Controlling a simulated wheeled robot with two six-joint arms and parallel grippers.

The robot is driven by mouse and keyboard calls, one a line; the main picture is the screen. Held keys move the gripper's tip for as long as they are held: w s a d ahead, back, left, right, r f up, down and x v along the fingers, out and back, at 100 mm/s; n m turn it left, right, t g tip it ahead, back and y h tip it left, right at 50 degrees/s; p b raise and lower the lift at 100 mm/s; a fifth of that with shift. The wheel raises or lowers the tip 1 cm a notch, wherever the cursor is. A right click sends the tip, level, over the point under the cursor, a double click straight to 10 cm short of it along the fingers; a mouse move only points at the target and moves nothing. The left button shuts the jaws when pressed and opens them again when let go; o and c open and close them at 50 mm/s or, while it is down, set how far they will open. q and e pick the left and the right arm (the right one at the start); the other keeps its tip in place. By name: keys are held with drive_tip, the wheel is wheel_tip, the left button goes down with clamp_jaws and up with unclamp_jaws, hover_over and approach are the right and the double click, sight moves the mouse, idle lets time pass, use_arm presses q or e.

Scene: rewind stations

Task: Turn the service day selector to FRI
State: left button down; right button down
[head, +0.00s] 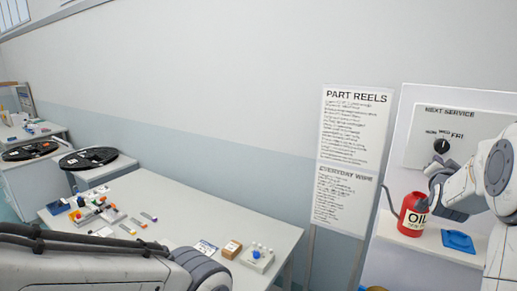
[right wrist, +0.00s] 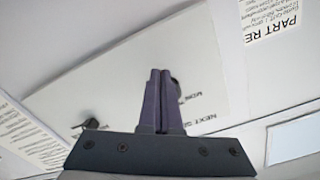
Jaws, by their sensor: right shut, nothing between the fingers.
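The service day selector is a round black knob (head: 442,145) on a pale panel (head: 418,150) headed NEXT SERVICE at the right of the head view. MON, WED and FRI are printed around it; its pointer is too small to read surely. My right gripper (head: 437,170) is shut and empty, just below the knob in the picture. In the right wrist view its fingers (right wrist: 160,82) are together in front of the panel (right wrist: 110,85), hiding most of the knob; a dark edge (right wrist: 178,88) shows beside them. My left arm crosses the lower left, its gripper out of view.
A table (head: 180,212) with small parts stands left; black reels (head: 88,158) lie beyond.

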drive_tip(key=shift+r, duration=0.5)
idle(0.3)
idle(0.4)
drive_tip(key=shift+w+a+r+b, duration=0.35)
drive_tip(key=shift+a+b, duration=0.2)
drive_tip(key=shift+b, duration=1.05)
drive_tip(key=shift+a+r, duration=0.1)
drive_tip(key=shift+r, duration=0.1)
drive_tip(key=shift+w+a+f+b, duration=0.2)
drive_tip(key=shift+f+b, duration=0.2)
drive_tip(key=shift+b, duration=0.3)
drive_tip(key=b+v, duration=0.3)
drive_tip(key=v, duration=0.3)
drive_tip(key=shift+f, duration=0.2)
drive_tip(key=shift+a, duration=0.1)
